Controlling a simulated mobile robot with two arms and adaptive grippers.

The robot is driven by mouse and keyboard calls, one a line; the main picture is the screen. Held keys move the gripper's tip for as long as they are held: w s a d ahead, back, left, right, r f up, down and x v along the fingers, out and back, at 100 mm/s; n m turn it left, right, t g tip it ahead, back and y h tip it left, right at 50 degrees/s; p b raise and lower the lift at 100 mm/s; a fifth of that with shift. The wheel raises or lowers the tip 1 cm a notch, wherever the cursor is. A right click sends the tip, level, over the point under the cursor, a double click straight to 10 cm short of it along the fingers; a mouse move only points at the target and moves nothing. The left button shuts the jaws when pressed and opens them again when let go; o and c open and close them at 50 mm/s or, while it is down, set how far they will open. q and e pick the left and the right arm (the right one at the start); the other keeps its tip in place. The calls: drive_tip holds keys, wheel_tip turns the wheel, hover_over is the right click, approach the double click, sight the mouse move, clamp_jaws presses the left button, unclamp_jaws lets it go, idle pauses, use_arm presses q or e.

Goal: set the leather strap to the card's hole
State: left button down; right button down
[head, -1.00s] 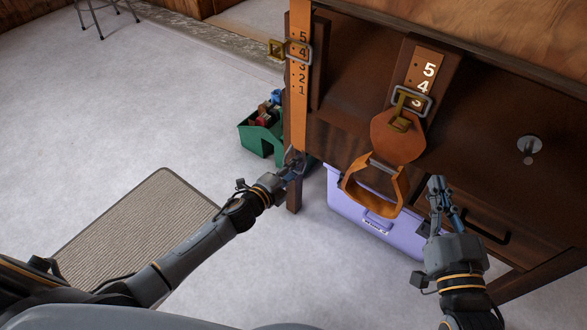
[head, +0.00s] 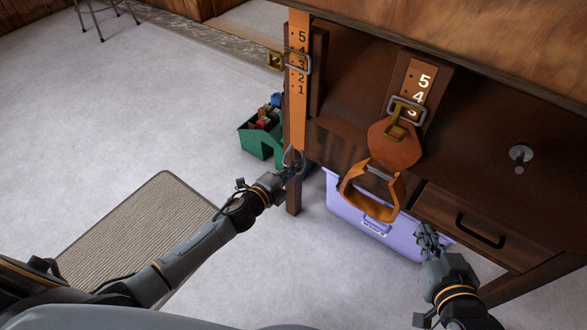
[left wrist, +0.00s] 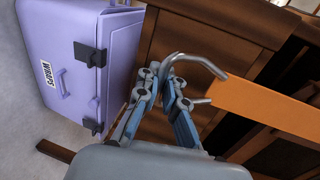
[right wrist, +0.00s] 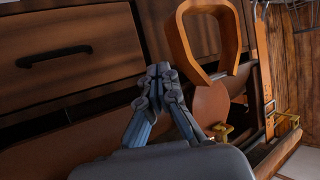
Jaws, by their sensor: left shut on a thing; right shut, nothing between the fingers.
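The orange leather strap (head: 297,110) hangs from the dark wooden stand, its numbers running 5 at the top to 1. A metal buckle (head: 290,61) crosses it around the 3. My left gripper (head: 295,168) is shut on the metal hook (left wrist: 188,62) at the strap's lower end, which shows in the left wrist view (left wrist: 265,108). My right gripper (head: 428,232) is shut and empty, below and right of the hanging leather stirrup (head: 385,210).
A purple box (head: 345,205) stands on the floor under the stand. A green caddy (head: 258,145) is behind my left gripper. A drawer with a black handle (head: 480,230) and a metal knob (head: 521,154) are at right. A mat (head: 130,225) lies on open floor.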

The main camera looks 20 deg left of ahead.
use_arm(q)
drive_tip(key=shift+s+r+p, duration=0.15)
drive_tip(key=shift+r+p, duration=0.1)
drive_tip(key=shift+p, duration=0.1)
use_arm(e)
drive_tip(key=s+f+g, duration=0.1)
drive_tip(key=s+d+f+g+h, duration=0.1)
drive_tip(key=s+f, duration=0.1)
drive_tip(key=shift+d+f+g, duration=0.2)
drive_tip(key=shift+f+g, duration=0.05)
drive_tip(key=shift+g, duration=0.15)
use_arm(q)
drive_tip(key=c, duration=1.5)
unclamp_jaws()
drive_tip(key=shift+a+r, duration=0.1)
use_arm(e)
drive_tip(key=shift+a, duration=0.1)
use_arm(q)
drive_tip(key=shift+s, duration=0.1)
drive_tip(key=v, duration=1.2)
